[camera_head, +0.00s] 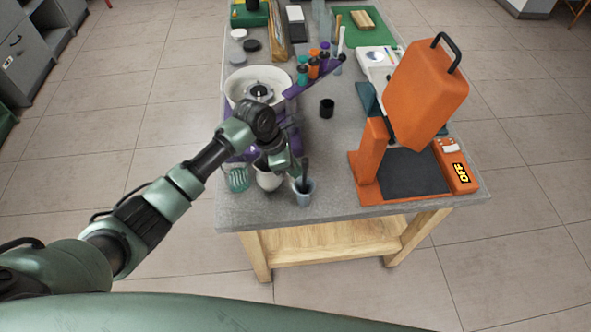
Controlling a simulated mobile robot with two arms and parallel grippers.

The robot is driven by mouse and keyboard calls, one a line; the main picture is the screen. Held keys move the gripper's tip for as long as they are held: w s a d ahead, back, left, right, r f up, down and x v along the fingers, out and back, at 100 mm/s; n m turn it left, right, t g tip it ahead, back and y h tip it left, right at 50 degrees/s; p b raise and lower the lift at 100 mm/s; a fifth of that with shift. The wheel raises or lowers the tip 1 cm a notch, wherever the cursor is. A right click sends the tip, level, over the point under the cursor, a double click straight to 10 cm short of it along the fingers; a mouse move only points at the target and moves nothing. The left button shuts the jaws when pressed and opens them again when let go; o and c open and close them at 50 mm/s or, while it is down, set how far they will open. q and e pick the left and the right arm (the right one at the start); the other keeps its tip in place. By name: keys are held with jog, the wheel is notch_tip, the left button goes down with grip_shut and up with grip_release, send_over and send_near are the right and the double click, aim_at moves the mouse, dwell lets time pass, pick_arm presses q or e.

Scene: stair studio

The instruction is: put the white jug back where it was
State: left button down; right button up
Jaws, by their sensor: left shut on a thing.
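The white jug (268,181) is near the front left edge of the grey worktop, partly hidden under my left gripper (273,168). My left gripper comes in from the left, points downward and is shut on the white jug. The arm covers the jug's top, and I cannot tell whether its base touches the worktop. A pale blue cup (303,197) with a dark upright thing in it stands close on the right. My right gripper is not in view.
A green-patterned cup (238,179) stands just left of the jug. A purple machine with a white bowl (237,85) is behind it. A small black cup (327,108) and a large orange press (428,92) stand to the right. The table's front edge is close.

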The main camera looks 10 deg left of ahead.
pick_arm(q)
jog(key=shift+f, duration=0.35)
jog(key=c, duration=1.5)
grip_release()
jog(key=shift+f, duration=0.15)
jog(key=v, duration=1.2)
jog(key=shift+b, duration=0.4)
